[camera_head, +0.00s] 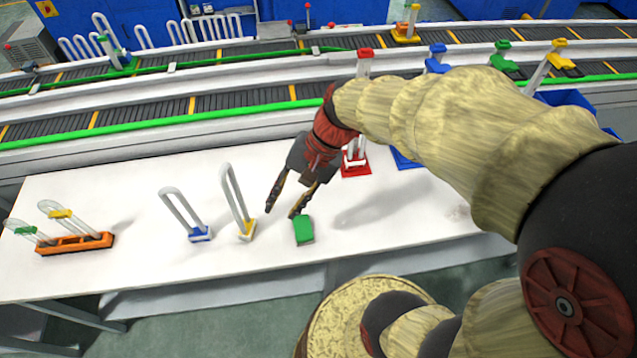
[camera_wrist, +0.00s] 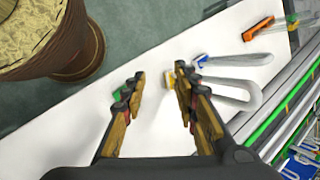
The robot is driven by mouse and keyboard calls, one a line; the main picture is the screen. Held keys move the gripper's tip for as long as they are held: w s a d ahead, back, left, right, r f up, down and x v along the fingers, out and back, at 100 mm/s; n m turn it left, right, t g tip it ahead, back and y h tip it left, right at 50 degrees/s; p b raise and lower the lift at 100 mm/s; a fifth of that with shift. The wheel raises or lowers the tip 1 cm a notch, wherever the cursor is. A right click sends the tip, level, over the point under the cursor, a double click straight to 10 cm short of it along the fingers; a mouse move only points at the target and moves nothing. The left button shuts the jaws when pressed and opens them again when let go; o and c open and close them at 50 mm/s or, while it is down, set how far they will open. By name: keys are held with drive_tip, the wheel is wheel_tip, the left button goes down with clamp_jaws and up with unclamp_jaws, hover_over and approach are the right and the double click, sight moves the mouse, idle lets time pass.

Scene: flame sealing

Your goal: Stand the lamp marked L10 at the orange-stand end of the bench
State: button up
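No L10 marking is readable on any lamp. On the white bench (camera_head: 130,185), a U-tube lamp with a yellow base (camera_head: 246,230) stands left of my gripper (camera_head: 281,211); its base also shows beyond the fingertips in the wrist view (camera_wrist: 168,79). Left of it stands a U-tube lamp with a blue base (camera_head: 200,234), also in the wrist view (camera_wrist: 201,60). The orange stand (camera_head: 75,243) at the bench's left end holds tubes with green and yellow caps. My gripper, also in the wrist view (camera_wrist: 158,82), is open, with nothing between its fingers.
A green-topped block (camera_head: 304,230) lies by my right fingertip. A red stand (camera_head: 355,165) and a blue stand (camera_head: 405,159) are behind my arm, partly hidden. A conveyor (camera_head: 150,112) carrying lamps runs behind the bench. Bare bench separates the orange stand from the blue-based lamp.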

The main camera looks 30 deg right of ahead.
drive_tip(key=s+d+r+n+t+h, duration=0.4)
drive_tip(key=r+n, duration=0.4)
drive_tip(key=r, duration=0.2)
drive_tip(key=shift+s+d+n+t+h, duration=0.3)
drive_tip(key=shift+s+d+t+h, duration=0.1)
drive_tip(key=shift+s+d+h, duration=0.45)
drive_tip(key=shift+f, duration=0.2)
